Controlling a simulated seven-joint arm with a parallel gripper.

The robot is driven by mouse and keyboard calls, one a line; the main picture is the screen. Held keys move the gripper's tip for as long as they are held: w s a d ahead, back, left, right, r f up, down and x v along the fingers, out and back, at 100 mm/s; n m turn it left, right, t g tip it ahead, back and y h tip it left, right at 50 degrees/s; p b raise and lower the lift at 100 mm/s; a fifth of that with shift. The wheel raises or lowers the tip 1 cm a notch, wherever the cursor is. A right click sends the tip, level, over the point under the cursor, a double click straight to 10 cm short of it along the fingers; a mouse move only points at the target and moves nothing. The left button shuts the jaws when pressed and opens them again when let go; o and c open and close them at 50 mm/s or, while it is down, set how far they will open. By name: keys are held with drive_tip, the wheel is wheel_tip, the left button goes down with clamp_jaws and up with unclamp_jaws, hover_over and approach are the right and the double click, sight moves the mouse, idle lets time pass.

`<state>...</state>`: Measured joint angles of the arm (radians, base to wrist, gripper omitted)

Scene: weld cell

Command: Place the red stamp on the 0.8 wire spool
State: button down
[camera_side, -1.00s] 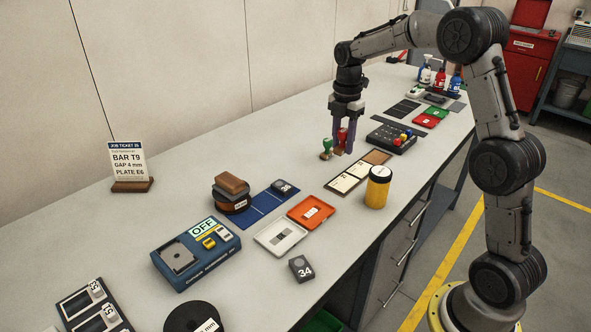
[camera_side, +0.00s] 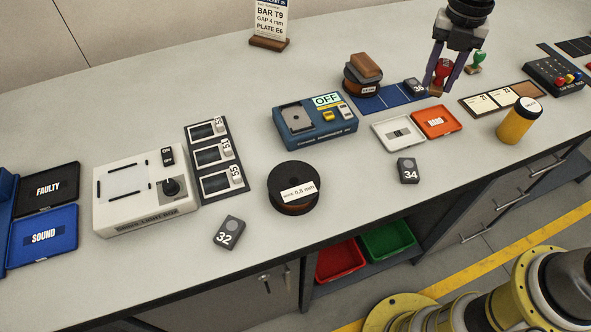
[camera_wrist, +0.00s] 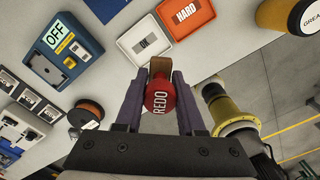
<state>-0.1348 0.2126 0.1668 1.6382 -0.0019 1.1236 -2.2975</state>
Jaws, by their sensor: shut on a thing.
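My gripper (camera_side: 440,78) is shut on the red stamp (camera_side: 443,70) and holds it upright above the bench, near the blue mat. In the wrist view the stamp's red knob (camera_wrist: 158,98) reads REDO and sits between the fingers, with its wooden block beyond.
A blue OFF machine (camera_side: 315,122) stands behind the spool. Another spool (camera_side: 362,82) carries a wooden block. White (camera_side: 398,132) and orange (camera_side: 437,122) trays, grey block 34 (camera_side: 408,170) and grey block 32 (camera_side: 229,232) lie around. A green stamp (camera_side: 477,62) stands right of my gripper.

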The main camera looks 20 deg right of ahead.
drive_tip(key=s+a+r+n, duration=0.1)
drive_tip(key=s+a+n, duration=0.3)
drive_tip(key=s+a, duration=0.45)
drive_tip(key=s+a+r+n, duration=0.2)
drive_tip(key=s+a+n, duration=0.25)
drive_tip(key=a, duration=0.75)
hover_over(294, 181)
drive_tip(key=f, duration=0.5)
drive_tip(key=s+f, duration=0.1)
drive_tip(key=f, duration=0.2)
drive_tip(key=shift+d+f, duration=0.3)
drive_tip(key=shift+d, duration=0.05)
drive_tip(key=shift+w+a+f, duration=0.35)
drive_tip(key=shift+w+f, duration=0.05)
drive_tip(key=shift+f, duration=1.8)
drive_tip(key=shift+f, duration=0.2)
drive_tip(key=c, duration=0.5)
unclamp_jaws()
